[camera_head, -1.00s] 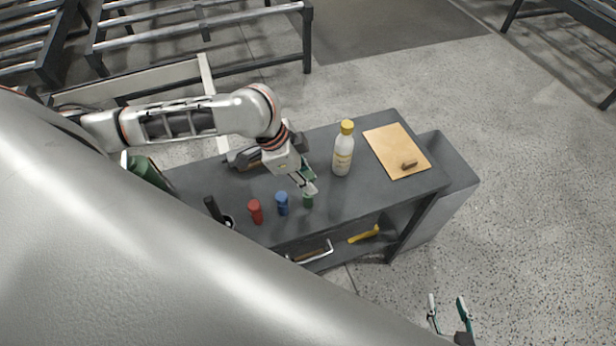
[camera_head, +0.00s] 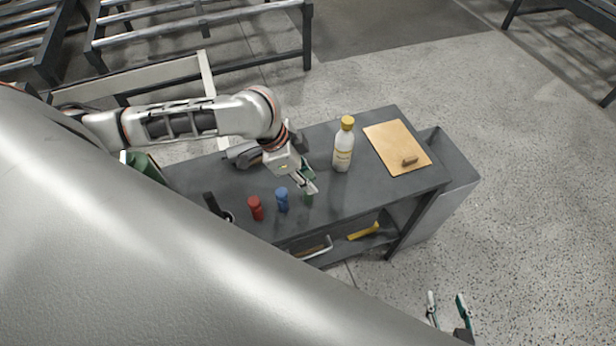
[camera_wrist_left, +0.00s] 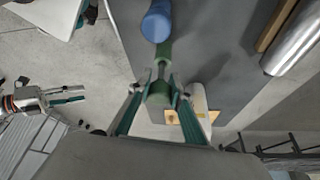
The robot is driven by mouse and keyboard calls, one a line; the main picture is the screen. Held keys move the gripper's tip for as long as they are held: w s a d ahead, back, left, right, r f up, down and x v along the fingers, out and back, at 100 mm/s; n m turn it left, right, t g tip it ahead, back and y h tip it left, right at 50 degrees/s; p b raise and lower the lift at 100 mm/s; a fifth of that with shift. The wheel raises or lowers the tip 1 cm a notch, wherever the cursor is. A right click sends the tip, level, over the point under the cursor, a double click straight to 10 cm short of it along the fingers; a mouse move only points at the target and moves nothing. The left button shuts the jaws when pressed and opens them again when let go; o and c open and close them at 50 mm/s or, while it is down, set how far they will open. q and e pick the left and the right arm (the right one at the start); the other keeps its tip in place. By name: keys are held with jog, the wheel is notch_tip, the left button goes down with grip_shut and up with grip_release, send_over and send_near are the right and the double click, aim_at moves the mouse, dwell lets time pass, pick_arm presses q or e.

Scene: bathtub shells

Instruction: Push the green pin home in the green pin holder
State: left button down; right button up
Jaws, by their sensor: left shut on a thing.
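The green pin (camera_wrist_left: 158,93) is held between the fingers of my left gripper (camera_wrist_left: 157,96) in the left wrist view. A thin shaft runs from it to the green pin holder (camera_wrist_left: 163,50); I cannot tell how deep it sits. In the head view the green holder (camera_head: 308,199) stands near the front edge of the bench, partly covered by my left gripper (camera_head: 312,186), and the pin is hidden. My right gripper (camera_head: 448,306) is open and empty, in front of the bench at lower right.
Blue (camera_head: 282,200) and red (camera_head: 256,208) holders stand left of the green one. A yellow-capped bottle (camera_head: 343,150) stands close to the right of my left gripper. A wooden board (camera_head: 396,145) lies farther right. A lower shelf holds a yellow tool (camera_head: 363,231).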

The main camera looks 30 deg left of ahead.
pick_arm(q)
jog(key=shift+f+b, duration=0.5)
jog(key=shift+f, duration=1.5)
jog(key=c, duration=1.8)
grip_release()
jog(key=shift+o, duration=0.2)
jog(key=shift+a+r, duration=0.1)
jog(key=shift+r, duration=0.15)
jog(key=v, duration=1.1)
jog(key=shift+r, duration=0.3)
jog(key=shift+s, duration=0.15)
